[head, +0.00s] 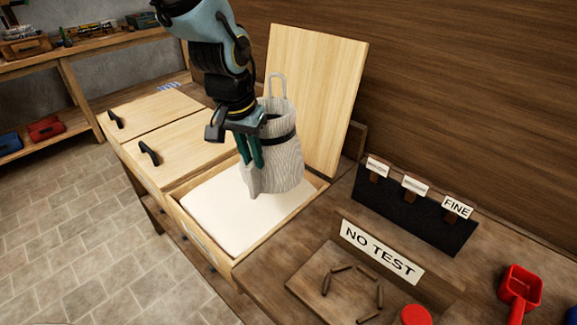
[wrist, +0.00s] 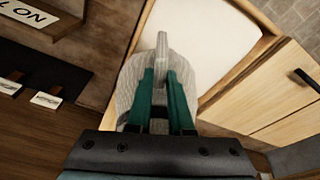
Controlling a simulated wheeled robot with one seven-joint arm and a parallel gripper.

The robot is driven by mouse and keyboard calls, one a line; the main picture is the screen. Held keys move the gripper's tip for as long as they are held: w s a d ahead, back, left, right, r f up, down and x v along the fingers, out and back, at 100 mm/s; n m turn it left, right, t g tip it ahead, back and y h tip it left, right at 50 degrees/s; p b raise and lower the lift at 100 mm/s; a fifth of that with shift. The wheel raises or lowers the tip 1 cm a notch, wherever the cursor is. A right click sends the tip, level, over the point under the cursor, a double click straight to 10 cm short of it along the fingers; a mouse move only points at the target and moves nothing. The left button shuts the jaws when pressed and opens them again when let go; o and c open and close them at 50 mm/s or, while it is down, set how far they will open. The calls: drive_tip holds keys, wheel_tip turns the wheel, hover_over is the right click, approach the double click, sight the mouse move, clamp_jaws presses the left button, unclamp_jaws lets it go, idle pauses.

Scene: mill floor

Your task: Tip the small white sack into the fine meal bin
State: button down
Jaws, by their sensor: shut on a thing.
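The small white sack (head: 281,165) has a dark band near its top and a loop at its upper edge. My gripper (head: 252,168) is shut on a grey-white ear at the sack's side, which also shows between the green fingers in the wrist view (wrist: 162,75). The sack hangs roughly upright over an open wooden bin (head: 212,254) filled with pale meal. The bin's lid (head: 318,97) stands raised behind it. I cannot read a label on this bin, and the sack hides part of the meal.
Two closed bins (head: 155,111) with black handles stand to the left. At right are a dark rack with a FINE tag (head: 457,207), a NO TEST sign (head: 381,252), a board with small dark sticks (head: 335,292) and a red scoop (head: 520,287).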

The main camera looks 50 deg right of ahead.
drive_tip(key=shift+r, duration=0.1)
idle(0.3)
drive_tip(key=shift+r+p, duration=1.5)
drive_tip(key=shift+r, duration=0.55)
